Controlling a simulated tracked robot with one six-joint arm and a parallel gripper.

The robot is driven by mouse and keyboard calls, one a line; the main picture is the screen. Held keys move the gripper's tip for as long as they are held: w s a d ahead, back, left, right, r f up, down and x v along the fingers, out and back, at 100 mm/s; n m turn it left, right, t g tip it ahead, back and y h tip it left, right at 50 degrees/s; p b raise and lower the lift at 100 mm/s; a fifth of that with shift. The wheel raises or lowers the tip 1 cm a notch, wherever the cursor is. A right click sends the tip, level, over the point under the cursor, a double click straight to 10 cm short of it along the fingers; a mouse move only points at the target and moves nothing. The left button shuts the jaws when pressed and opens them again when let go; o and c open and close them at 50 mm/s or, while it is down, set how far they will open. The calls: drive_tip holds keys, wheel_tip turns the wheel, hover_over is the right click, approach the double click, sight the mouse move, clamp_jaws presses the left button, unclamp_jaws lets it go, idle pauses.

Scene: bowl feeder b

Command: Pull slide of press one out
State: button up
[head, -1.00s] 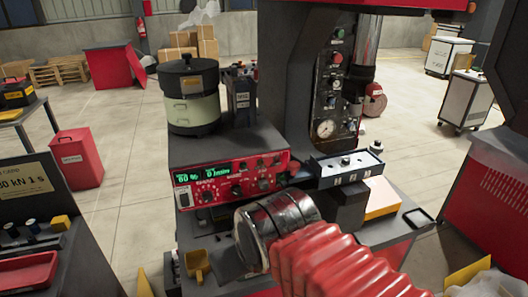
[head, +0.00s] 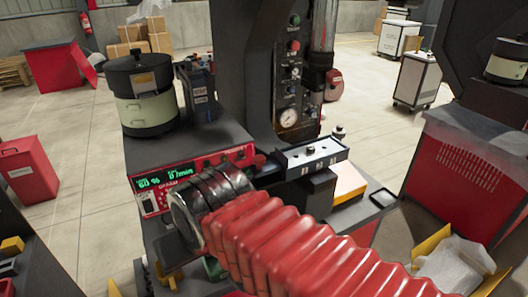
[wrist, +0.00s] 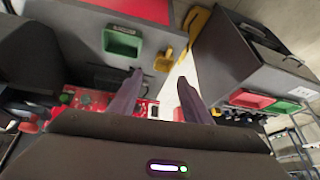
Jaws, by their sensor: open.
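The press (head: 240,70) stands in the middle of the head view, with a dark column and a round gauge. No label tells me whether this is press one. My arm's red bellows and metal cuff cross in front of the feeder's red control panel (head: 165,180), to the left of the block. The cuff hides my gripper in the head view. In the wrist view my gripper (wrist: 157,76) has two dark fingers apart with nothing between them. I do not make out the slide there.
A bowl feeder (head: 145,100) stands left of the press. The wrist view shows a green tray (wrist: 122,42), a yellow bracket (wrist: 195,30) and a red bin (wrist: 250,101).

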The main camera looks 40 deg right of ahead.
drive_tip(key=w+d+r+m+g, duration=0.1)
drive_tip(key=w+d+r+m, duration=0.4)
drive_tip(key=m, duration=0.3)
drive_tip(key=m+y, duration=0.2)
drive_tip(key=m, duration=1.9)
approach(260, 158)
drive_tip(key=shift+w+f, duration=0.2)
drive_tip(key=shift+w, duration=0.1)
drive_tip(key=shift+f, duration=0.1)
drive_tip(key=shift+g, duration=0.3)
drive_tip(key=shift+x, duration=3.7)
clamp_jaws()
